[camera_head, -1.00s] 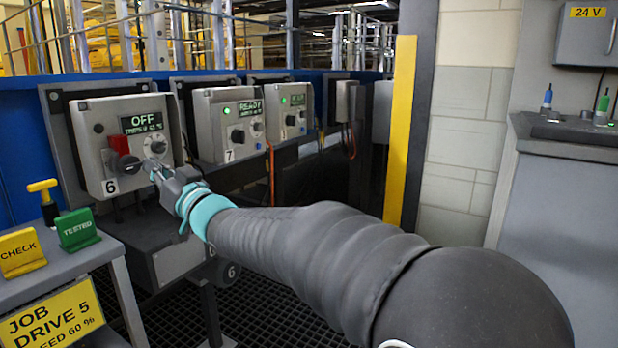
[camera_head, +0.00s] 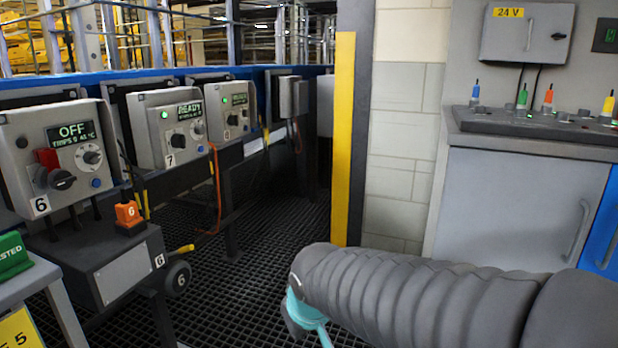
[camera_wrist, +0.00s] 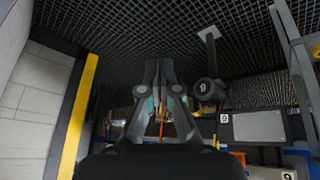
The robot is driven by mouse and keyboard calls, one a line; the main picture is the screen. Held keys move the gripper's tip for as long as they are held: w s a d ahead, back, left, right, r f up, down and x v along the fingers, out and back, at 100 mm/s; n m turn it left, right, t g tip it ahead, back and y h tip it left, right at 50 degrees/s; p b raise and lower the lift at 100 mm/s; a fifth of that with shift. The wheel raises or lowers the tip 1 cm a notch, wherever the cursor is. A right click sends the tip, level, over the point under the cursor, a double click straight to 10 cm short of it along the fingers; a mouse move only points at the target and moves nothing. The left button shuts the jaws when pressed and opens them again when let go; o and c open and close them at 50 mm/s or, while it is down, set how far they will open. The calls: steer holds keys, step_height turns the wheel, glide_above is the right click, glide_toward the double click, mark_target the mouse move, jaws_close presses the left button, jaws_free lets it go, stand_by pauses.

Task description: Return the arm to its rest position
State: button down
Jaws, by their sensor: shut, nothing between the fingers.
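My arm (camera_head: 420,295) reaches in from the lower right of the head view, with a teal collar (camera_head: 306,318) at its front end. My gripper is hidden there behind the arm. In the wrist view my gripper (camera_wrist: 158,66) is shut and empty, with its fingertips together over the dark floor grating. The arm is clear of drive box 6 (camera_head: 18,160), which reads OFF and has a red piece beside a black knob.
Drive box 7 (camera_head: 150,148), reading READY, and another box (camera_head: 228,118) stand along the blue conveyor. An orange block (camera_head: 128,213) marked 6 sits below. A yellow post (camera_head: 343,140) and grey cabinet (camera_head: 515,205) stand to the right. The floor grating (camera_head: 245,275) between is open.

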steer(key=s+d+r+m+h+p, duration=0.1)
steer(key=s+d+r+m, duration=0.1)
steer(key=s+d, duration=0.5)
steer(key=s+d+r+m+p, duration=0.2)
steer(key=s+d, duration=0.4)
steer(key=d, duration=0.4)
steer(key=shift+s+d+r+m+h+p, duration=0.2)
steer(key=shift+s+r+m+h+p, duration=0.15)
steer(key=shift+r+m, duration=0.55)
